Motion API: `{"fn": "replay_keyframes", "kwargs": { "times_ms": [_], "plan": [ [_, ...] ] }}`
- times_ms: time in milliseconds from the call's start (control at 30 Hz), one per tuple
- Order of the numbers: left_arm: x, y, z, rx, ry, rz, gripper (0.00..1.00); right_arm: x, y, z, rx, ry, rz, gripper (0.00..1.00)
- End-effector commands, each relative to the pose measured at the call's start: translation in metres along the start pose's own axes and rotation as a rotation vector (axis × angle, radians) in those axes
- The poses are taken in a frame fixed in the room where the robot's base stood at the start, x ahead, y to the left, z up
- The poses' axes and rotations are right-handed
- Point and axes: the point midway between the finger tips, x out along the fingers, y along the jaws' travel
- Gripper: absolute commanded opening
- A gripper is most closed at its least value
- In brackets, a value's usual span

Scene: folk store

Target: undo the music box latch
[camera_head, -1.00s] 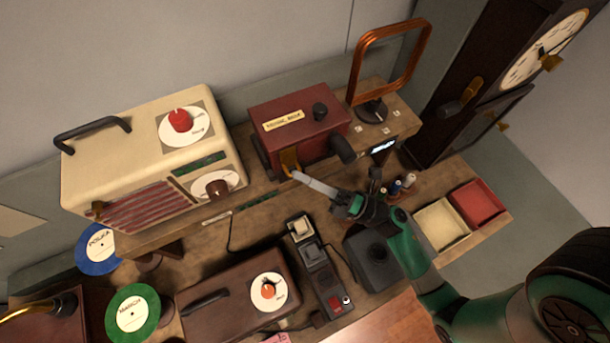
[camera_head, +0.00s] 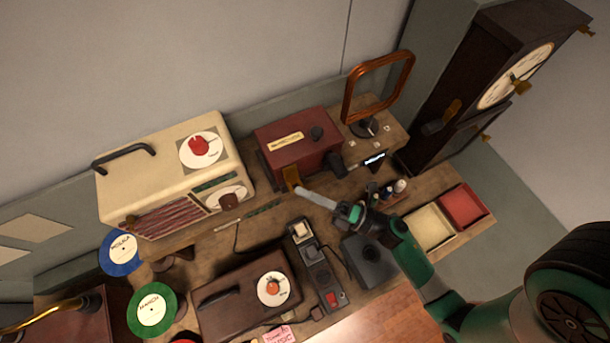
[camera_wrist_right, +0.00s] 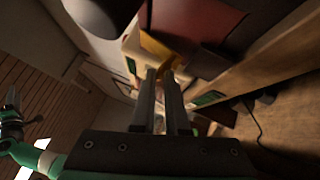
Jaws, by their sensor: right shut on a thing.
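The music box (camera_head: 300,148) is a dark red box with a cream label on top, standing on the raised shelf at the back in the head view. Its brass latch (camera_head: 291,179) is on the front face near the left corner; it also shows as a yellow piece in the right wrist view (camera_wrist_right: 158,50). My right gripper (camera_head: 300,190) reaches in from the lower right, its fingertips at the latch. In the wrist view its two fingers lie close together with the brass piece at their tips.
A cream radio (camera_head: 165,175) stands left of the music box. A copper loop frame (camera_head: 378,88) stands to its right. A dark speaker-like block (camera_head: 370,262), a brown case (camera_head: 248,300) and a switch panel (camera_head: 318,268) lie below. Trays (camera_head: 463,207) sit at the right.

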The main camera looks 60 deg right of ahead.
Motion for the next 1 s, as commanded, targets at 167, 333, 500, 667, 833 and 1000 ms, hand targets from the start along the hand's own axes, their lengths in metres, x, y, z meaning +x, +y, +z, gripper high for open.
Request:
{"fn": "replay_keyframes", "kwargs": {
  "times_ms": [167,333,500,667,833,1000],
  "plan": [
    [0.049,0.0,-0.045,0.0,0.001,0.0,0.5,0.0,0.027,0.002,0.105,0.008,-0.123,0.0],
    [0.068,0.0,-0.063,0.0,0.0,0.0,0.5,-0.002,0.034,0.0,0.207,0.015,-0.243,0.0],
    [0.073,0.0,-0.067,0.0,0.0,0.0,0.5,-0.003,0.04,0.0,0.307,0.021,-0.36,0.0],
    [0.073,0.0,-0.067,0.0,0.0,0.0,0.5,-0.001,0.05,0.002,0.405,0.028,-0.47,0.0],
    [0.072,0.0,-0.067,0.0,0.0,0.0,0.5,0.002,0.06,0.005,0.503,0.035,-0.582,0.0],
    [0.072,0.0,-0.067,0.0,0.0,0.0,0.5,0.005,0.067,0.009,0.588,0.04,-0.679,0.0]
  ]
}}
